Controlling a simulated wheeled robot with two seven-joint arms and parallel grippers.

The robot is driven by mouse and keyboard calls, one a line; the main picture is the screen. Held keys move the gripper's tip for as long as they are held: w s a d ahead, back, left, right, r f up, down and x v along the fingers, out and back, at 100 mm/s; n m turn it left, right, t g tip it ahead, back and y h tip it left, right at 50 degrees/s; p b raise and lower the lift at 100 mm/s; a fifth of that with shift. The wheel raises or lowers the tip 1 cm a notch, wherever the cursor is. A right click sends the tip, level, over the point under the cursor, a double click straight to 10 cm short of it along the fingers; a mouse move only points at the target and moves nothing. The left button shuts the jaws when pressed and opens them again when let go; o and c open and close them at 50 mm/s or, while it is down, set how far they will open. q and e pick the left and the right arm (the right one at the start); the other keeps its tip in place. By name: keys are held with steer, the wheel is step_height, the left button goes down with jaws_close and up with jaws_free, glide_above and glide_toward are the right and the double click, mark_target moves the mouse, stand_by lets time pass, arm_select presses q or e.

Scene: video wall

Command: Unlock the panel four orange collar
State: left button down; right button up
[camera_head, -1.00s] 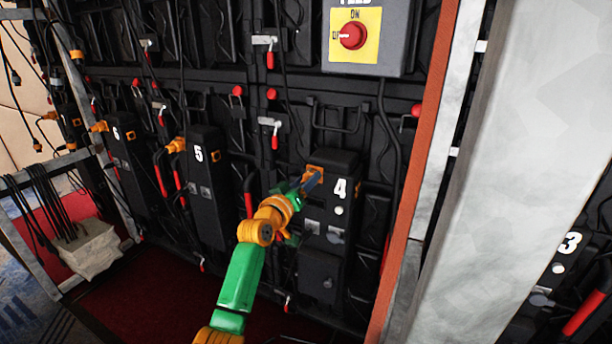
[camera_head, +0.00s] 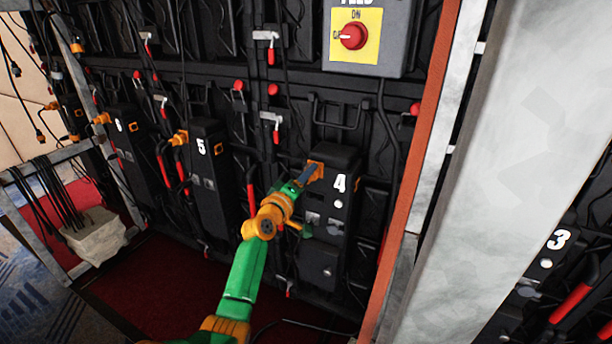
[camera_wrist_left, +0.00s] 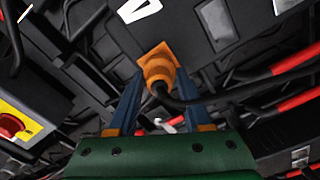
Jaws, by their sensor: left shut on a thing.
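Panel four (camera_head: 322,240) is a black box on the wall with a white "4". Its orange collar (camera_head: 315,168) sits at its upper left. My left gripper (camera_head: 310,177) reaches the collar from the lower left and is shut on it. In the left wrist view the orange collar (camera_wrist_left: 157,62) is between the two blue fingers of my left gripper (camera_wrist_left: 160,78), and a black cable leaves it to the right. Whether the collar's lock has turned cannot be told. My right gripper is not in view.
Panel five (camera_head: 207,190) and panel six (camera_head: 130,160), each with an orange connector, stand to the left. A red switch (camera_head: 354,36) is above panel four. A grey-white post (camera_head: 500,130) stands to the right, with panel three beyond. Cables hang around.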

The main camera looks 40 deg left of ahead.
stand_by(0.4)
arm_select(q)
steer(key=shift+c, duration=1.6)
jaws_free()
steer(key=shift+s, duration=0.1)
steer(key=p+v, duration=0.1)
steer(key=v, duration=0.6)
